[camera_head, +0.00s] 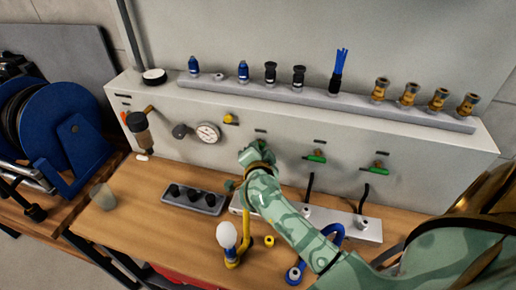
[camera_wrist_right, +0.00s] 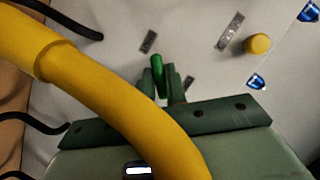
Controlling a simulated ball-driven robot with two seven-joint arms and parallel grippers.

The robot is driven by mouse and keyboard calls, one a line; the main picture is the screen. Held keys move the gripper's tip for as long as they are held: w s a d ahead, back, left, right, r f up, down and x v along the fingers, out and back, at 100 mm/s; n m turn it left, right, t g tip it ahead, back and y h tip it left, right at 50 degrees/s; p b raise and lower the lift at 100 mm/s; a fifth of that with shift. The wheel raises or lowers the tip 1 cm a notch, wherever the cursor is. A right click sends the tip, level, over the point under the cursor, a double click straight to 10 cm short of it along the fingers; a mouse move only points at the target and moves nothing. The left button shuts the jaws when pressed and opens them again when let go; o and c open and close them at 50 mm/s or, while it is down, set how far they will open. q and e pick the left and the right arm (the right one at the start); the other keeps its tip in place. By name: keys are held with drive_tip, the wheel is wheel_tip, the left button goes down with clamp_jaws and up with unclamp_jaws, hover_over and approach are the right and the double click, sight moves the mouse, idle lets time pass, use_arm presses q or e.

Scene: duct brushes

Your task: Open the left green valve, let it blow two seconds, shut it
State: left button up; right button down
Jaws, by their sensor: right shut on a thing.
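My right gripper (camera_head: 254,154) is at the panel front, where it covers the left green valve in the head view. In the right wrist view the left valve's bright green handle (camera_wrist_right: 157,62) shows between the dark green fingers of the right gripper (camera_wrist_right: 163,88), which is shut on it. How far the handle is turned I cannot tell. A middle green valve (camera_head: 315,157) and a right green valve (camera_head: 375,169) sit further right, each with a black hose below. A yellow hose (camera_wrist_right: 118,92) crosses the right wrist view close to the camera. My left gripper is not in view.
A gauge (camera_head: 207,132) and a yellow knob (camera_head: 229,119) are left of the gripper. Brushes and brass fittings (camera_head: 409,94) stand on the ledge above.

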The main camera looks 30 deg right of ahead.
drive_tip(key=shift+f+m+t+b, duration=0.15)
drive_tip(key=shift+m+t, duration=0.25)
drive_tip(key=shift+m, duration=0.45)
drive_tip(key=shift+f+m+t+b, duration=0.1)
drive_tip(key=shift+m+t+b, duration=0.25)
drive_tip(key=shift+m, duration=0.5)
drive_tip(key=c, duration=1.5)
unclamp_jaws()
drive_tip(key=shift+o, duration=0.2)
drive_tip(key=shift+s+r, duration=0.1)
drive_tip(key=p+v, duration=0.1)
drive_tip(key=v, duration=1.5)
drive_tip(key=shift+s, duration=0.15)
